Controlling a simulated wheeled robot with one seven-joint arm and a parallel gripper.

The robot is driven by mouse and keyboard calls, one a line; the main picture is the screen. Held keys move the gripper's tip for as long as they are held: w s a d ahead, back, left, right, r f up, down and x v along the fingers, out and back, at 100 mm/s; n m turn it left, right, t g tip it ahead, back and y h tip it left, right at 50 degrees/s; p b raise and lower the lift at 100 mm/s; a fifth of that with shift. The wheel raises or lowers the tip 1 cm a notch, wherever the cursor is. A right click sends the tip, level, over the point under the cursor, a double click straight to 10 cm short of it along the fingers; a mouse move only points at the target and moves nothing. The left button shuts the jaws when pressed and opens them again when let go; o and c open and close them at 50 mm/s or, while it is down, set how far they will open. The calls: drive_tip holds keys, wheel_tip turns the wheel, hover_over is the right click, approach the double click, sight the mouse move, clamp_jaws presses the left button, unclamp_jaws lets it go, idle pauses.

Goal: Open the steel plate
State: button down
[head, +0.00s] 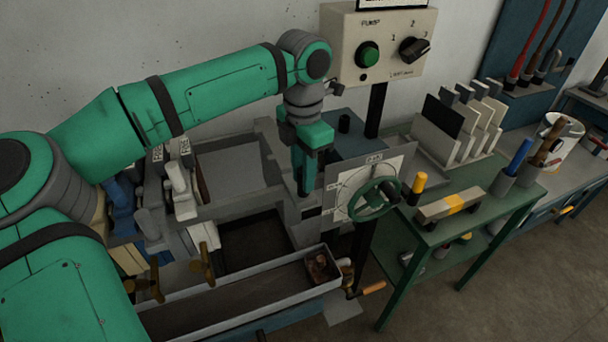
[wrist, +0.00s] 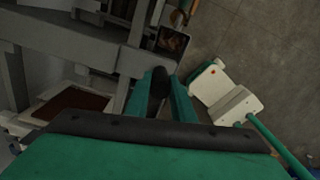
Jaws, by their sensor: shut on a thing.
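My gripper (head: 303,188) points down beside the dial panel in the head view. In the wrist view its green fingers (wrist: 162,85) are closed around a dark, rounded grip (wrist: 158,84). A grey steel plate (head: 305,232) stands below the fingertips, at the right end of a dark opening in the grey frame. I cannot tell whether the grip belongs to this plate. The fingers and the hand hide most of the grip and its fixing.
A white dial panel (head: 345,190) with a green handwheel (head: 375,199) stands close to the right of my gripper. A long trough (head: 235,296) runs in front. A control box (head: 382,45) hangs behind. A green table (head: 470,185) holds several items at right.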

drive_tip(key=c, duration=1.5)
unclamp_jaws()
drive_tip(key=shift+c, duration=0.2)
wheel_tip(320, 180, up, 11)
drive_tip(key=shift+w+a+f, duration=0.1)
